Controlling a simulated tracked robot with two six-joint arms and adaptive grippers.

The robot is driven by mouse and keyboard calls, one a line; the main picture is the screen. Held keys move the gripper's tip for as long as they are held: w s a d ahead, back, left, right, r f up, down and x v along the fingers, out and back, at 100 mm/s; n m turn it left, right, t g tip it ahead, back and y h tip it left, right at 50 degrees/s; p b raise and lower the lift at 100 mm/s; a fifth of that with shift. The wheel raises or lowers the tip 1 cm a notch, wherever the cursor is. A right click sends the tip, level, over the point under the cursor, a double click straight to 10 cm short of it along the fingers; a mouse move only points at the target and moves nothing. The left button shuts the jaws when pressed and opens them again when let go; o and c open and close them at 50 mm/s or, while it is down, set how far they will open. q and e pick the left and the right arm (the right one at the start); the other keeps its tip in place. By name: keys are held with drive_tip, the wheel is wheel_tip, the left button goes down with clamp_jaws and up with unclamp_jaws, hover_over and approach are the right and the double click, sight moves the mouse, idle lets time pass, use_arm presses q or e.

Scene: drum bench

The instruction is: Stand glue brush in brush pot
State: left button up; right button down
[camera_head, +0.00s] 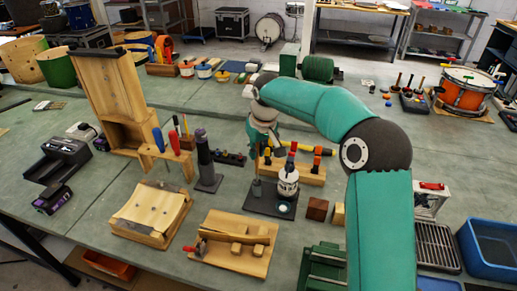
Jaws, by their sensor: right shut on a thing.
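My right gripper (279,150) hangs below the wrist, above the middle of the bench. It is shut on what looks like the glue brush (291,160), a thin upright dark handle with a red end. The fingertips and the contact are small and partly lost against the things behind. A white pot (288,183) with dark markings stands just below the brush on a dark mat (263,205). A small grey-green cup (256,188) stands to its left on the same mat. I cannot tell which is the brush pot, or whether the brush end touches the white pot. My left gripper is out of view.
A wooden rack (305,174) with coloured-handled tools stands right behind the pots. A dark cylinder on a stand (205,160) is to the left. Wooden blocks (317,209) stand to the right. A wooden jig (240,243) lies in front. My right arm covers the bench's right part.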

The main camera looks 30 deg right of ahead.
sight(258, 160)
drive_tip(key=shift+f+b, duration=1.95)
drive_tip(key=shift+f, duration=0.95)
drive_tip(key=c, duration=1.1)
unclamp_jaws()
drive_tip(key=shift+o, duration=0.2)
drive_tip(key=shift+r, duration=0.1)
drive_tip(key=v, duration=1.1)
drive_tip(key=shift+r, duration=0.4)
drive_tip(key=shift+s, duration=0.1)
